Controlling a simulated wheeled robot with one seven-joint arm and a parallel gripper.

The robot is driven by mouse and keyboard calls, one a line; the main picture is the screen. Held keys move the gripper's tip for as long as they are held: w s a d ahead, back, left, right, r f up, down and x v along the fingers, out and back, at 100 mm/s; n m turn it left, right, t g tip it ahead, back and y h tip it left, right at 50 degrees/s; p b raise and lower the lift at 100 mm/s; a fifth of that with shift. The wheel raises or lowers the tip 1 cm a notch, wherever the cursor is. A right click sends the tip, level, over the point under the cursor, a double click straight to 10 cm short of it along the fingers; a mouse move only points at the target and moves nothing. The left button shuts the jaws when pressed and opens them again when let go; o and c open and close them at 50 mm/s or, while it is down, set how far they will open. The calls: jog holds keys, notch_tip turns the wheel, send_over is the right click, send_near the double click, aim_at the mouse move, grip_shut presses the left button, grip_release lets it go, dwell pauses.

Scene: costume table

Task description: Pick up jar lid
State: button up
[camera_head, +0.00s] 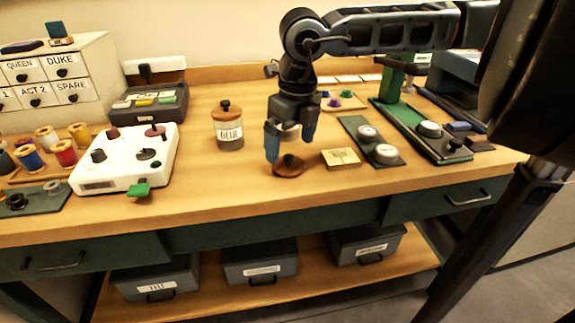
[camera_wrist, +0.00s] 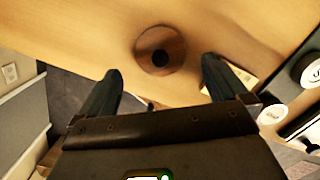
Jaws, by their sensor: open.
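The jar lid (camera_head: 289,170), a round reddish-brown wooden disc with a dark knob, lies flat on the table near the front edge. My gripper (camera_head: 291,144) is open and empty above it, fingers pointing down. In the wrist view the jar lid (camera_wrist: 145,62) appears just beyond the fingertips, roughly centred between the two dark fingers of my gripper (camera_wrist: 162,70). There is a visible gap between fingers and lid. A glue jar (camera_head: 230,137) with its own wooden lid on stands behind and left of it.
A small tan labelled block (camera_head: 341,158) lies close to the right of the lid. A green tray with pale round pieces (camera_head: 357,127) is further right. A white box with knobs (camera_head: 100,172) stands left. The wood between that box and the lid is clear.

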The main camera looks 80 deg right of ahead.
aim_at(290, 157)
jog(key=shift+w+d+f, duration=0.1)
jog(key=shift+w+f, duration=0.05)
jog(key=shift+f, duration=1)
jog(key=shift+w+d+f, duration=0.1)
jog(key=shift+f, duration=1)
jog(key=c, duration=1)
